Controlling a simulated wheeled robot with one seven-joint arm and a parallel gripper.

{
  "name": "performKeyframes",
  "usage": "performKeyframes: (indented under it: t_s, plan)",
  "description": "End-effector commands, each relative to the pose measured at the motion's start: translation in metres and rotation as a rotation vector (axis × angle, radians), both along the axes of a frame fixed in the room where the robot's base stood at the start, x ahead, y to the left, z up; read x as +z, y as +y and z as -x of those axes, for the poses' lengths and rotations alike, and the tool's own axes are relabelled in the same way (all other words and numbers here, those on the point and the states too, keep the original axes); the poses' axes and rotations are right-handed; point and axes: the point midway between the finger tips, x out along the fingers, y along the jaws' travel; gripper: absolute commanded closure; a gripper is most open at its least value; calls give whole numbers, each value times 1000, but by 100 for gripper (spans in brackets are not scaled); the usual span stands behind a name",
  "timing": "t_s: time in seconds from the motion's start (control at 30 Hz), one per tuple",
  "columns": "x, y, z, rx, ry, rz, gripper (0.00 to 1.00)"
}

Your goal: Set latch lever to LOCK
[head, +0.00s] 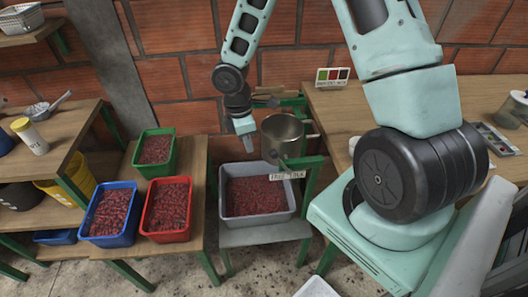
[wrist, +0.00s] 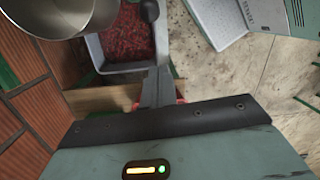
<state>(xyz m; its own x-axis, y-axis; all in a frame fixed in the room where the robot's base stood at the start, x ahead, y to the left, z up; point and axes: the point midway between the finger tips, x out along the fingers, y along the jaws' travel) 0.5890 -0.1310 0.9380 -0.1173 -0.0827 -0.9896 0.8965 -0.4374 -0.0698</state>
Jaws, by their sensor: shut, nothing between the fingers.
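My gripper (head: 246,146) points down just left of the metal pot (head: 283,137) on the green-framed stand in the head view. Its fingers are together and empty; they also show in the wrist view (wrist: 158,78). A dark round knob on a short stem (wrist: 149,11) is at the top of the wrist view, over the grey bin and apart from my fingertips. It may be the latch lever, but I cannot be sure. Its LOCK marking cannot be read. A label plate (head: 287,175) on the stand is too small to read.
A grey bin of red cherries (head: 226,208) sits below the pot. Green (head: 142,168), blue (head: 90,226) and red (head: 148,222) bins stand on the left bench. A wooden table (head: 345,108) is at right. The brick wall (head: 165,78) is close behind my arm.

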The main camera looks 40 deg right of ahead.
Motion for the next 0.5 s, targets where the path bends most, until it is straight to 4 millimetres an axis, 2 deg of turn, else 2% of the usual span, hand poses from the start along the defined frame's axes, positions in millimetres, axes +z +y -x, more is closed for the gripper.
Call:
performKeyframes:
  t_s: [0.03,0.3,0.4,0.5]
  plan:
    - [-13,0,3,1,6,-1,100]
    - [-67,-5,9,1,6,-1,100]
    - [-53,-20,14,-4,0,1,100]
    - [-49,-29,18,-4,0,0,100]
